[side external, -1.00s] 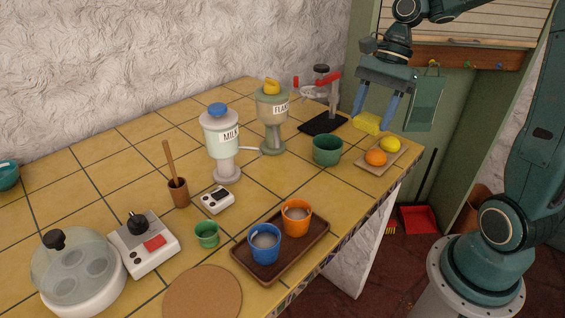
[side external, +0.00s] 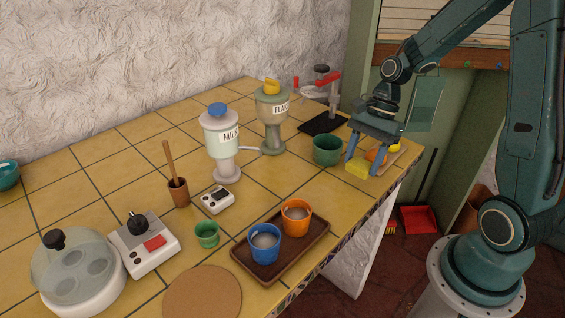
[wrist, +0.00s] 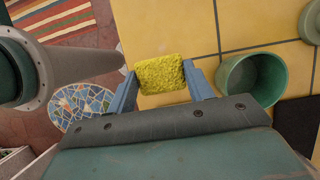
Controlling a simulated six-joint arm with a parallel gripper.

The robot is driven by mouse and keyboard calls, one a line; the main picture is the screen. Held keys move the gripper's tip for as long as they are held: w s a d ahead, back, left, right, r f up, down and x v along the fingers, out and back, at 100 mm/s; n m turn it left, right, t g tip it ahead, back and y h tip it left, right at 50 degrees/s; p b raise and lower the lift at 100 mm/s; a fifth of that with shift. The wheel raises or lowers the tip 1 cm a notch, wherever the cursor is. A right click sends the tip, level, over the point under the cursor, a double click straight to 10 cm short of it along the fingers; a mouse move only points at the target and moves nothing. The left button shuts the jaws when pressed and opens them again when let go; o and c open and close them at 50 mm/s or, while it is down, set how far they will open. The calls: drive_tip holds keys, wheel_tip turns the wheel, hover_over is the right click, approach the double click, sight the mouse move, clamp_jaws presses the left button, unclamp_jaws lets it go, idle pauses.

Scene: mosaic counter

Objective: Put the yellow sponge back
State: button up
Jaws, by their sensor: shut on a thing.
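The yellow sponge (side external: 357,168) is between the blue fingers of my gripper (side external: 363,166), low at the counter's right edge. In the wrist view the sponge (wrist: 162,74) sits between the two fingertips of my gripper (wrist: 161,88), with a finger against each side. My gripper is shut on it. I cannot tell whether the sponge's underside touches the tiles.
A green cup (side external: 327,150) stands just left of the sponge; it also shows in the wrist view (wrist: 251,80). A brown tray (side external: 311,256) holds two cups nearer the front.

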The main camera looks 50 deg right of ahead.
sight(361, 171)
drive_tip(key=shift+f, duration=2.1)
drive_tip(key=shift+f, duration=0.15)
drive_tip(key=o, duration=0.9)
drive_tip(key=shift+o, duration=0.2)
drive_tip(key=shift+r, duration=0.2)
drive_tip(key=v, duration=1.2)
